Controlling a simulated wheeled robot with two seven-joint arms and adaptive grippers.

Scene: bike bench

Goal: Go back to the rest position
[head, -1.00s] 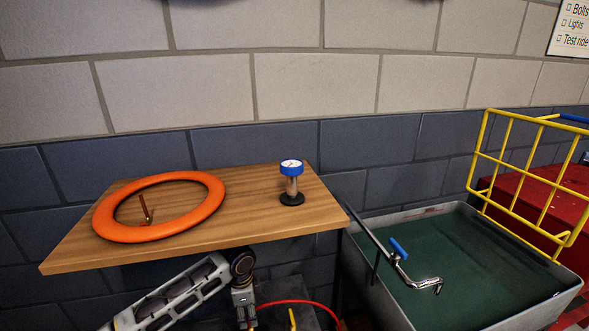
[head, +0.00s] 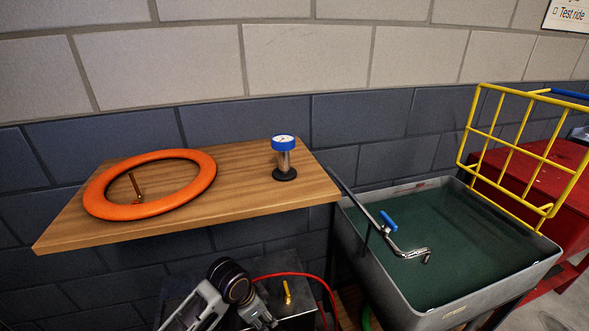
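My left arm comes in at the bottom of the head view, below the wooden shelf. My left gripper (head: 262,318) is at its end, near the bottom edge, in front of a grey box. Its fingers are too small and cut off to tell whether they are open or shut. My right gripper is out of view.
An orange ring (head: 150,184) and a blue-topped gauge (head: 284,158) rest on the wooden shelf (head: 235,190). A water-filled tub (head: 345,228) with a tap (head: 403,247) stands right, near a yellow wire basket (head: 515,145). A red hose (head: 318,278) lies below the shelf.

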